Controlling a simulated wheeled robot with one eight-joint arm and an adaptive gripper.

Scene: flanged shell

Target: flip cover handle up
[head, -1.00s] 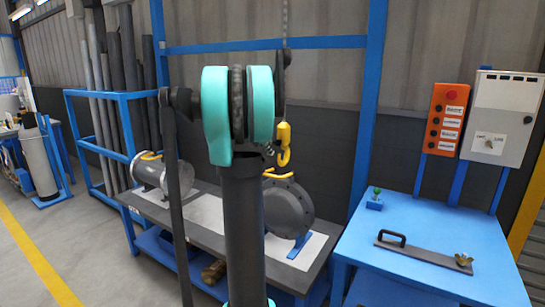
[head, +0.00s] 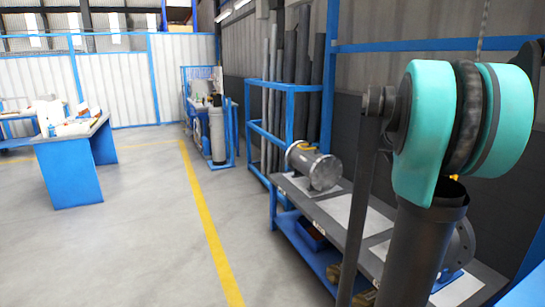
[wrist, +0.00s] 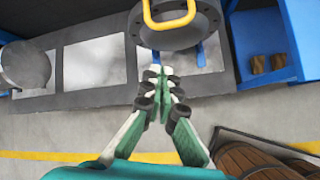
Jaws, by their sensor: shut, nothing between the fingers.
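In the wrist view a grey flanged shell (wrist: 180,37) stands on the bench at the top of the picture. A yellow curved handle (wrist: 168,22) is on it, partly cut off by the top edge. My gripper (wrist: 161,76) is shut and empty, its fingertips just below the flange in the picture; I cannot tell the exact gap. In the head view the flanged shell (head: 463,245) is mostly hidden behind my arm. My gripper is not visible in the head view.
The grey bench (head: 330,218) has pale panels on top and a blue frame. Blue racks with upright pipes (head: 290,85) stand behind it. The floor (head: 130,230) left of the bench is open. Wooden barrels (wrist: 255,162) show at the lower right of the wrist view.

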